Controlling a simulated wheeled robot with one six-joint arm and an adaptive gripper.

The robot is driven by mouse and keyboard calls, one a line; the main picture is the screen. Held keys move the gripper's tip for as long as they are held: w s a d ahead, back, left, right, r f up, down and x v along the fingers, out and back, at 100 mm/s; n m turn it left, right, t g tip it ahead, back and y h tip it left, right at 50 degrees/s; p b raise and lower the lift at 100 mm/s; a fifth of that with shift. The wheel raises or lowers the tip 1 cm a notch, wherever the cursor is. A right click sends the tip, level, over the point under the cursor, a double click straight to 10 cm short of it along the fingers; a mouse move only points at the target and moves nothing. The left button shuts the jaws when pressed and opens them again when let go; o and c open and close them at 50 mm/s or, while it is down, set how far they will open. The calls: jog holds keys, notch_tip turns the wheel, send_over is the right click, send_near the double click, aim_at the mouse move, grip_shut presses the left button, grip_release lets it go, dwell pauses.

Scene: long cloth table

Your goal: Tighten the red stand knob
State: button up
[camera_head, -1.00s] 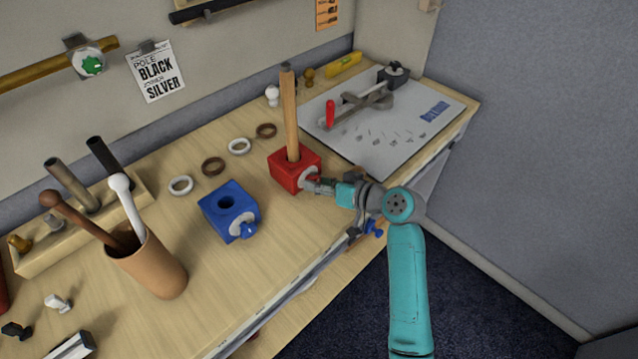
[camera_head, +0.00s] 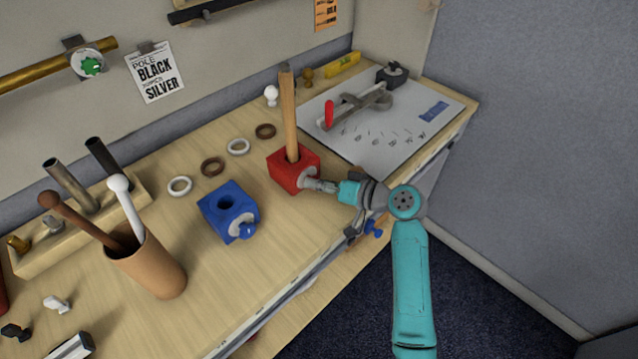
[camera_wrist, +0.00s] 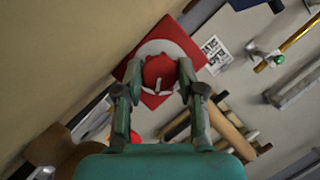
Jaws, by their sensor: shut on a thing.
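The red stand (camera_head: 292,172) is a red block on the wooden table with a wooden pole (camera_head: 289,115) standing upright in it. It also shows in the wrist view (camera_wrist: 180,35), with a pale ring plate on the face toward me. The red stand knob (camera_wrist: 160,72) sits at the middle of that plate and bears a white mark line. My gripper (camera_wrist: 160,82) is shut on the knob, one finger on each side. In the head view my gripper (camera_head: 318,185) reaches the stand's right side, and its fingers hide the knob.
A blue stand (camera_head: 229,208) with a blue knob stands to the left. Several rings (camera_head: 212,166) lie behind it. A brown cup (camera_head: 150,268) with poles is at front left. A white board (camera_head: 390,122) with a clamp is at back right.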

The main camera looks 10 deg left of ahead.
jog(key=o, duration=1.1)
jog(key=shift+o, duration=0.2)
jog(key=v, duration=1.1)
jog(key=shift+d+r, duration=0.1)
jog(key=shift+s+d+r, duration=0.1)
jog(key=shift+s+d, duration=0.05)
jog(key=shift+d, duration=0.2)
